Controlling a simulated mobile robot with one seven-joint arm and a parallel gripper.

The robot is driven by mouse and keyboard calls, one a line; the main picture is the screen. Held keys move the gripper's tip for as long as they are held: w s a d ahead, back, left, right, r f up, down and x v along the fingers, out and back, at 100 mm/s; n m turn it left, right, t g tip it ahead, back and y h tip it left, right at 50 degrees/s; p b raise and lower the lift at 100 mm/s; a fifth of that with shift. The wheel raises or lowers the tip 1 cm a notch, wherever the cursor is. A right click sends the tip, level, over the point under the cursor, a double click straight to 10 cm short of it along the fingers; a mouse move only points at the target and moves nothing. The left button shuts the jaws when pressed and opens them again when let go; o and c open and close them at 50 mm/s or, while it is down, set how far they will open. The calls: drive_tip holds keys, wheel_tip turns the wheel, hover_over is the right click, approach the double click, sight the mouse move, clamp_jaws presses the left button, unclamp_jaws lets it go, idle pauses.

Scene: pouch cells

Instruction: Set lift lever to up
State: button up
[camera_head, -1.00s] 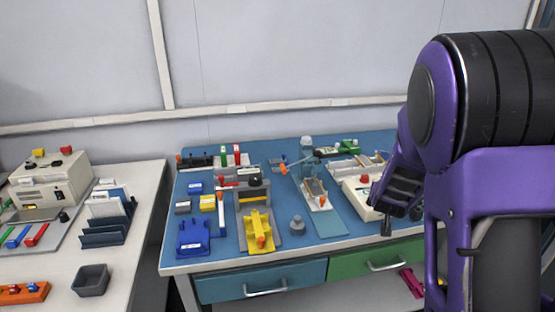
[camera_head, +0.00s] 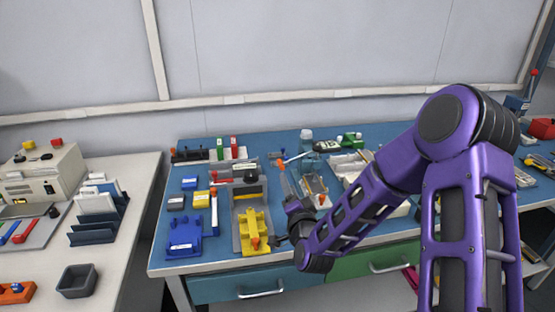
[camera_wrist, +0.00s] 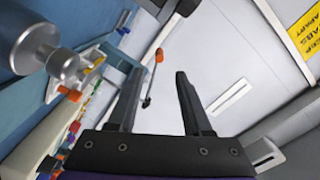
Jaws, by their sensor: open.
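My gripper (camera_head: 282,241) is open and empty over the blue bench, just right of the yellow fixture (camera_head: 250,222) with its orange knob. In the wrist view its two dark fingers (camera_wrist: 157,95) stand apart. A thin lever with an orange tip (camera_wrist: 159,55) shows between them, apart from both; I cannot tell how far beyond it is. I cannot tell which is the lift lever.
A silver knobbed cylinder (camera_wrist: 66,66) is close to my gripper's left in the wrist view. A blue block (camera_head: 184,238) and small boxes stand on the bench's left. My arm hides part of its right side. A white table (camera_head: 128,220) stands at left.

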sight(280, 164)
drive_tip(key=x, duration=1.4)
drive_tip(key=shift+w, duration=0.2)
drive_tip(key=shift+c, duration=0.3)
clamp_jaws()
idle(0.5)
